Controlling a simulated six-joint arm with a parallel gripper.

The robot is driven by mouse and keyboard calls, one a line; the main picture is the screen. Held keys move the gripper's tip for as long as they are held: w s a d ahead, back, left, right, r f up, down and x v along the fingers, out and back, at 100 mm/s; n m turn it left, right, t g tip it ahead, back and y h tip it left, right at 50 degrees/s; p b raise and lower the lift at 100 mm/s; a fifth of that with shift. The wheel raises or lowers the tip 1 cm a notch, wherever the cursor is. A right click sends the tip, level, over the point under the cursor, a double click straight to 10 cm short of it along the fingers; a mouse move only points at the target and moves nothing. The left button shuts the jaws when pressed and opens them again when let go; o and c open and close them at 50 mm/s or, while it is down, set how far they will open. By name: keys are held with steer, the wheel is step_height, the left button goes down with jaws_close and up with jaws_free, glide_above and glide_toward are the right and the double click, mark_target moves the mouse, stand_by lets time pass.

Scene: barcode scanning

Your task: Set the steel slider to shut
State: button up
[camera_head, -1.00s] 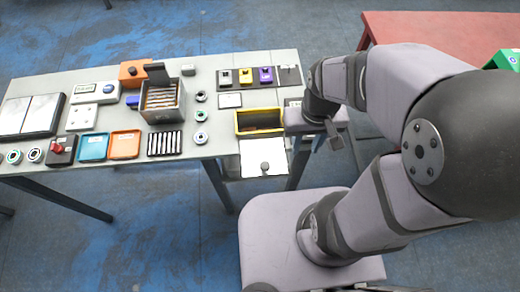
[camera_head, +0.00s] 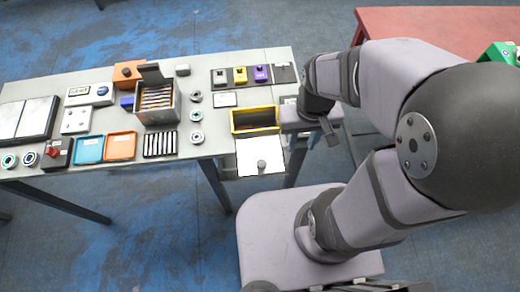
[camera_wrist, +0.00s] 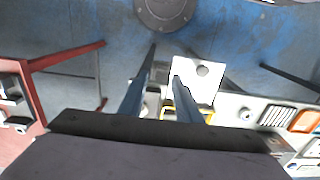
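A row of small dark plates with sliders or toggles lies at the table's back right in the head view. One has a grey knob (camera_head: 219,77), one a yellow knob (camera_head: 240,75) and one a purple knob (camera_head: 260,73). A fourth dark plate (camera_head: 284,73) has a small pale part. I cannot tell which is the steel slider or how it is set. My gripper (camera_head: 330,138) is off the table's right end, in front of these plates and apart from them. In the wrist view its two fingers (camera_wrist: 163,68) are spread, with nothing held between them.
A yellow-rimmed bin (camera_head: 254,110) with a white knobbed panel (camera_head: 252,165) stands at the table's front right, close to my gripper. A grey box (camera_head: 157,113) with a raised lid stands mid-table. A red table (camera_head: 440,30) is at the back right.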

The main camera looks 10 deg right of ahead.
steer(key=shift+o, duration=0.5)
steer(key=shift+o, duration=0.9)
steer(key=shift+n, duration=0.5)
steer(key=a, duration=0.3)
steer(key=a+f+b, duration=0.1)
steer(key=a, duration=0.2)
steer(key=a+f, duration=0.1)
steer(key=a, duration=0.2)
steer(key=shift+s+a+f, duration=0.1)
steer(key=shift+s+a, duration=0.25)
steer(key=m, duration=0.4)
steer(key=shift+w+a, duration=0.15)
steer(key=shift+w, duration=0.25)
steer(key=m, duration=0.6)
